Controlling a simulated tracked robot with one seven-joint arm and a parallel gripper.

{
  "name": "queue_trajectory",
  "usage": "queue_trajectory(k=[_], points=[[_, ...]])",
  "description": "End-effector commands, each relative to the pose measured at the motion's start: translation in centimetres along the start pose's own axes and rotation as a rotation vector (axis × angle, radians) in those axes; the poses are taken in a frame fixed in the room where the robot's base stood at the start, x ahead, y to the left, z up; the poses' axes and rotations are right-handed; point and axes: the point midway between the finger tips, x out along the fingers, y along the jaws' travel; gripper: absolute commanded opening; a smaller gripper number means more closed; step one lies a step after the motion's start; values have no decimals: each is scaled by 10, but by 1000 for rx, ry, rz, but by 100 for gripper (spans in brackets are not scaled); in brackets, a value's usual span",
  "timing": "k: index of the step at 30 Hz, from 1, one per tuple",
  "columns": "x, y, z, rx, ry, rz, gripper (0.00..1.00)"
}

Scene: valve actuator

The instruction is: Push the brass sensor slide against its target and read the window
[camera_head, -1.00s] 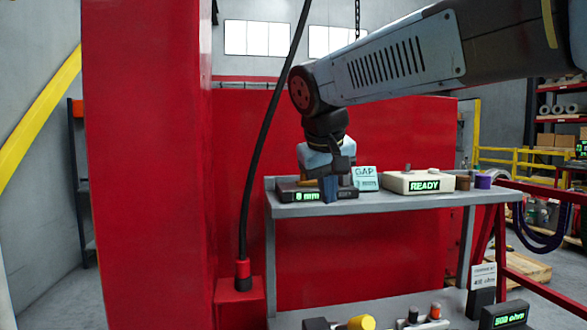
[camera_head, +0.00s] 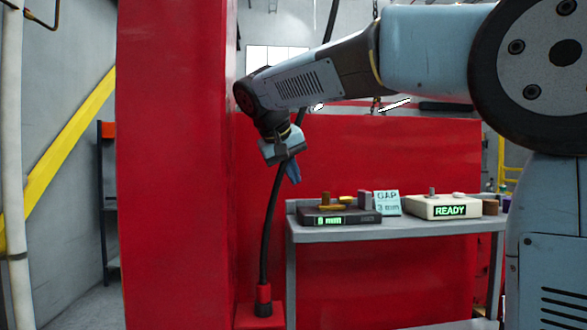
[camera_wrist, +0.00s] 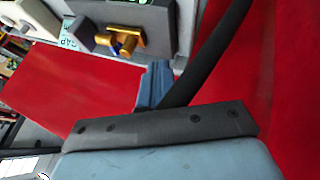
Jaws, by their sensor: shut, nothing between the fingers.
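The dark gauge box (camera_head: 362,219) lies on the grey shelf, its green window (camera_head: 329,220) lit with one digit and "mm"; the digit looks like 0 or 8. The brass slide (camera_head: 332,207) sits on top of it, and brass also shows in the wrist view (camera_wrist: 127,44). A grey block (camera_head: 364,200) stands to its right on the box. A pale card (camera_head: 388,204) reading "GAP 3 mm" stands just right of the box. My gripper (camera_head: 293,176) is shut and empty, left of and above the box, touching nothing on it.
A cream box (camera_head: 432,207) showing "READY" and a brown cylinder (camera_head: 490,207) stand further right on the shelf (camera_head: 400,231). A red pillar (camera_head: 175,180) rises to the left.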

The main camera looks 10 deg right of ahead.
Motion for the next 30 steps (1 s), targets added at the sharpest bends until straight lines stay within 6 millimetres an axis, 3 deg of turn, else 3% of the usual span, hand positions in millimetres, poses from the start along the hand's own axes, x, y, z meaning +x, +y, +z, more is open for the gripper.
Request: queue_trajectory(k=[10, 18, 30], points=[[63, 0, 1, -1, -3, 1, 0], [76, 30, 0, 1, -1, 0, 0], [79, 36, 0, 0, 0, -1, 0]])
